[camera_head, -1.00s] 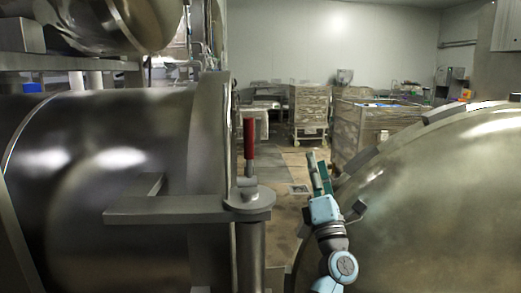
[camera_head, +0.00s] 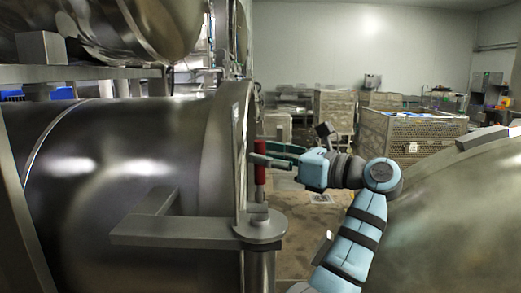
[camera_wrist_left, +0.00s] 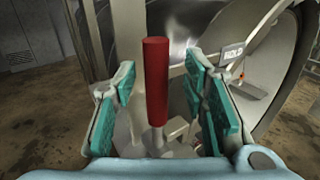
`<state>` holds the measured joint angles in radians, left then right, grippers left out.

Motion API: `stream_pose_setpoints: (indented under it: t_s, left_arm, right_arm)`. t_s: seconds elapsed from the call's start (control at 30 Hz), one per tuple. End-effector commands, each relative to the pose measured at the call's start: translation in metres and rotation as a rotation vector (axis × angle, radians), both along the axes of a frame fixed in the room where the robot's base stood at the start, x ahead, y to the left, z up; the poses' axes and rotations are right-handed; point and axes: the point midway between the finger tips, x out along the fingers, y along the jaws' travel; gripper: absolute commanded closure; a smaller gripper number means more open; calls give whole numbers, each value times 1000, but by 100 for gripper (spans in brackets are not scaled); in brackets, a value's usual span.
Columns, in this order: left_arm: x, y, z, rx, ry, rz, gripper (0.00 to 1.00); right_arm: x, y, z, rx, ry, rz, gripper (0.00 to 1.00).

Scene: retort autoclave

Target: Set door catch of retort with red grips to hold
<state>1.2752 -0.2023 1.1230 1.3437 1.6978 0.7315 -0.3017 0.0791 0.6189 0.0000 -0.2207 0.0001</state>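The red grip (camera_head: 260,182) stands upright on the hinge post of the retort (camera_head: 120,150) at left. Its lower rod ends at a round plate (camera_head: 262,228) on a steel bracket. My left gripper (camera_head: 268,160) is at the grip's upper part, with a finger crossing in front of it. In the left wrist view the red grip (camera_wrist_left: 156,75) stands between the two teal-padded fingers, with gaps on both sides, so the gripper (camera_wrist_left: 158,105) is open around it. My right gripper is not in view.
A large domed steel door (camera_head: 470,215) fills the right side, close to my arm. Mesh crates (camera_head: 410,140) stand on the floor behind. Another vessel (camera_head: 100,30) hangs over the upper left. A strip of floor lies between retort and dome.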

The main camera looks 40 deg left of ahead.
Motion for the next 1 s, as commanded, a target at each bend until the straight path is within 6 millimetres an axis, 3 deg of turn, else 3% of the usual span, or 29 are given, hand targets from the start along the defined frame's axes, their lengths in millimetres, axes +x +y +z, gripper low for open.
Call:
stream_pose_setpoints:
  t_s: [0.17, 0.43, 0.7, 1.0]
  left_arm:
    - [-2, 21, 1, 1, 1, 3, 60]
    - [-2, 24, 0, 1, 1, 1, 60]
    - [-2, 23, 0, 1, 1, 1, 100]
    - [-2, 23, 0, -1, 2, 1, 100]
  right_arm:
    - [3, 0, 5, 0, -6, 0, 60]
    - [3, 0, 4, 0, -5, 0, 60]
    - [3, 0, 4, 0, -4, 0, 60]
    - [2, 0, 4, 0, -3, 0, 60]
